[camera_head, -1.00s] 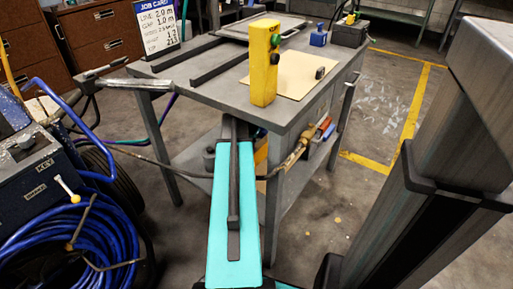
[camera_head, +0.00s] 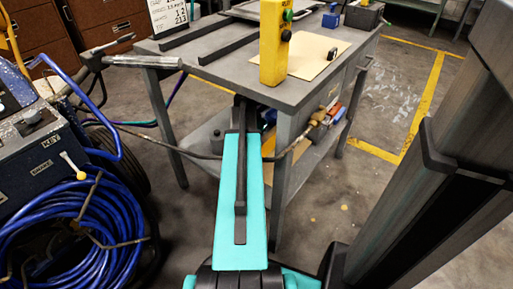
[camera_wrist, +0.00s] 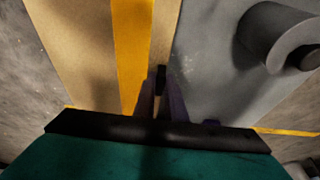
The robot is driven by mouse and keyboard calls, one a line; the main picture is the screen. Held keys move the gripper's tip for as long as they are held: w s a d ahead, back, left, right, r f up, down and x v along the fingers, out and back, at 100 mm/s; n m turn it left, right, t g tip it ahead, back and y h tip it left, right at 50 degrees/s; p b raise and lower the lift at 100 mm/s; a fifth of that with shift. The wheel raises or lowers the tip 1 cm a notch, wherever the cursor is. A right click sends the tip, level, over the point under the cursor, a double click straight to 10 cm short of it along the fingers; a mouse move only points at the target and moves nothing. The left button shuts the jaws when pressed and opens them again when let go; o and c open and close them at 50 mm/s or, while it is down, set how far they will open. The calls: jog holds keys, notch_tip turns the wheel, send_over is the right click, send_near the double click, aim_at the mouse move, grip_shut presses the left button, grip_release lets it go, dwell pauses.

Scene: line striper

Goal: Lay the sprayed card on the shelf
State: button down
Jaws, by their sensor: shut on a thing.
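The sprayed card (camera_wrist: 82,45) is tan with a yellow stripe (camera_wrist: 132,50) and fills the left-middle of the wrist view. My gripper (camera_wrist: 161,82) is shut on the card's near edge, right of the stripe. The shelf (camera_wrist: 215,85) is the grey lower deck of the work table, right of the card in the wrist view; it also shows in the head view (camera_head: 198,142). I cannot tell whether the card touches the shelf. In the head view my arm hides the gripper and most of the card; a small yellowish part shows beside the arm.
A grey cylinder (camera_wrist: 268,38) stands on the shelf right of the card. A hose fitting (camera_head: 316,132) and coloured items lie at the shelf's right. The table top (camera_head: 215,78) overhangs the shelf, with a yellow control box (camera_head: 273,50) on it. Blue hose coils (camera_head: 70,230) are at left.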

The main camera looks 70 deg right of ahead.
jog(key=shift+f+b, duration=1.05)
jog(key=shift+f, duration=1.45)
jog(key=shift+f, duration=0.1)
jog(key=c, duration=1.8)
grip_release()
jog(key=p+v, duration=0.4)
jog(key=v, duration=0.8)
jog(key=shift+w+a, duration=0.1)
